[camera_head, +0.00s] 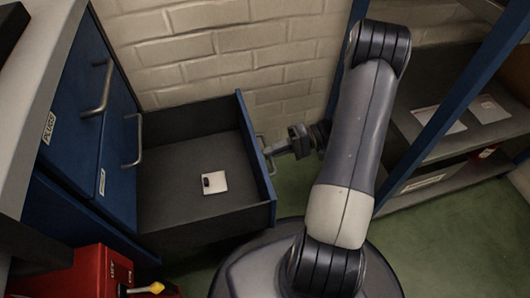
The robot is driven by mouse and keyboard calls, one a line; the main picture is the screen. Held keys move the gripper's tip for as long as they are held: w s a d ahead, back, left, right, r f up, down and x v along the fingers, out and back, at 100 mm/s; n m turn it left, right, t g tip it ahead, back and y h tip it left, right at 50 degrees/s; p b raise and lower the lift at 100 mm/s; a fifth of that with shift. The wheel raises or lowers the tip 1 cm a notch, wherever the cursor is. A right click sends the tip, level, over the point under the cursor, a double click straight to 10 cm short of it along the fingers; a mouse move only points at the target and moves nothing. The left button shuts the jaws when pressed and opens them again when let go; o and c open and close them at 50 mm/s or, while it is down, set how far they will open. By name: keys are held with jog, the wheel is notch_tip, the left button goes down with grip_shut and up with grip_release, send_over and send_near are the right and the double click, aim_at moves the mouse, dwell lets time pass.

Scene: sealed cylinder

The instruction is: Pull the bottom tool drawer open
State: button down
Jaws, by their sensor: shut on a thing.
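The bottom tool drawer (186,207) stands pulled out of the blue cabinet (75,160), toward the right of the picture. Its dark inside shows. The drawer's front panel (258,150) faces right and carries a grey bar handle (269,158). My gripper (275,151) is at that handle, shut on it. The fingertips are small here and partly hard to make out.
Above the open drawer, two shut drawers with bar handles (101,88) remain in the cabinet. A red box (93,275) with a yellow-tipped part stands at the lower left. A blue-framed shelf (445,110) stands at the right. Green floor (440,240) is clear at the lower right.

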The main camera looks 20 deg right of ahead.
dwell(0.3)
jog(key=c, duration=1.5)
grip_release()
jog(key=w+p+v, duration=0.1)
jog(key=p+v, duration=0.2)
jog(key=v, duration=0.8)
jog(key=shift+s, duration=0.4)
jog(key=shift+a, duration=0.1)
jog(key=s+b+x, duration=0.1)
jog(key=b+x, duration=0.2)
jog(key=x, duration=0.8)
jog(key=shift+w+a, duration=0.15)
jog(key=shift+w, duration=0.3)
